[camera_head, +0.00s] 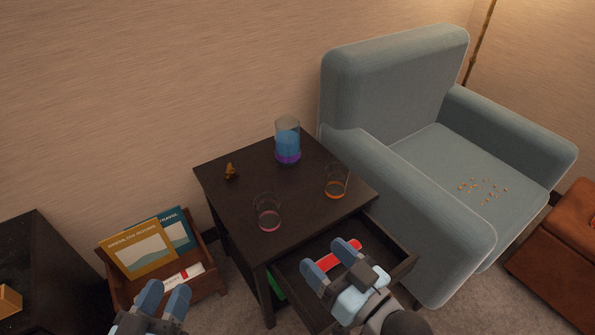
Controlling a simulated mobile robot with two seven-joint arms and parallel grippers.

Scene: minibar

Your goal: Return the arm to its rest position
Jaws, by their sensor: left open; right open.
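My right gripper (331,265) is open and hangs above the pulled-out drawer (291,266) of the dark side table (235,215). A red object (340,260) shows behind its fingers, partly hidden; I cannot tell what it is. The fingers hold nothing that I can see. My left gripper (163,290) is open and empty at the bottom edge, in front of the wooden magazine box (209,287). Much of the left arm is out of view.
The table holds a glass with blue and purple contents (287,142), two tumblers (269,213) (336,182) and a small golden figure (231,171). A blue armchair (400,175) with crumbs stands right, beside a brown ottoman (560,262). A dark cabinet (45,260) stands left.

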